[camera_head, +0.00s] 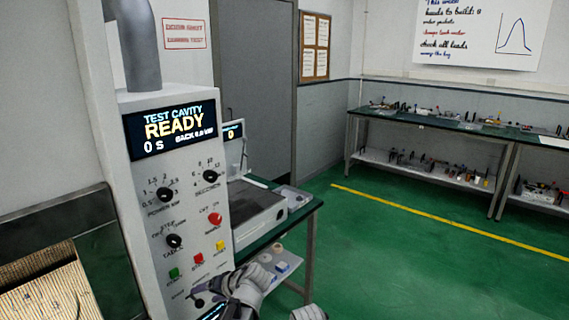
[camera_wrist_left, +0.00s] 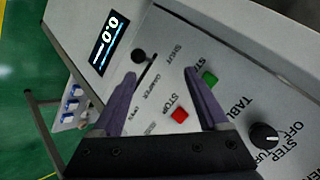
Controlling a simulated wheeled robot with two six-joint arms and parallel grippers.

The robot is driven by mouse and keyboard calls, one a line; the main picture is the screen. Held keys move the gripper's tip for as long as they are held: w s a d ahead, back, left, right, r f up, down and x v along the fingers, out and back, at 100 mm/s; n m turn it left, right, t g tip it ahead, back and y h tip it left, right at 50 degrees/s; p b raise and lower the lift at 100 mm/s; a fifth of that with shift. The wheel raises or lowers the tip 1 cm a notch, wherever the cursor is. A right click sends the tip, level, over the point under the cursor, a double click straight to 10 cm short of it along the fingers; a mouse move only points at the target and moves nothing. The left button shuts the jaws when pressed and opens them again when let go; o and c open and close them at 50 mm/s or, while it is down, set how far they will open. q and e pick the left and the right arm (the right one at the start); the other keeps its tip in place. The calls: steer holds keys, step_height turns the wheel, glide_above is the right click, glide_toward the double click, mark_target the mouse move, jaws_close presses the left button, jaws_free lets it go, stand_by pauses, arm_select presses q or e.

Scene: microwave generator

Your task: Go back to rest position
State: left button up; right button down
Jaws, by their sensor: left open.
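My left gripper (camera_head: 200,292) is at the lower front of the grey control panel (camera_head: 155,215) in the head view. In the left wrist view the purple fingers of my left gripper (camera_wrist_left: 163,80) are spread apart with nothing between them. The black damper knob (camera_wrist_left: 138,57) on its slot lies just beyond the fingertips; I cannot tell whether a finger touches it. The red stop button (camera_wrist_left: 180,115) and green button (camera_wrist_left: 209,77) show near the right finger. A pale part of my other arm shows at the bottom edge of the head view, but its gripper is not visible.
The panel's screen (camera_head: 171,130) reads READY, 0 S. A bench (camera_head: 312,205) with a grey device (camera_head: 258,215) stands right behind the panel. A lit opening (camera_head: 45,285) is at lower left. The green floor (camera_head: 400,270) to the right is clear up to a long workbench (camera_head: 440,122).

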arm_select(q)
steer(key=s+d+f+g+h, duration=0.1)
steer(key=s+d+f+h, duration=0.15)
steer(key=s, duration=0.25)
steer(key=s+d+f+m+g+h, duration=0.1)
steer(key=s+d+f+h, duration=0.15)
steer(key=s+h, duration=0.2)
steer(key=s+d+f+g+h, duration=0.1)
steer(key=s+f+g+h, duration=0.15)
steer(key=s, duration=0.25)
steer(key=s+d+m+y, duration=0.1)
steer(key=s+d+m, duration=0.2)
steer(key=d, duration=0.8)
steer(key=shift+s+d+m+y, duration=0.2)
steer(key=shift+s+m+y, duration=0.2)
steer(key=shift+s, duration=0.75)
steer(key=shift+f, duration=0.1)
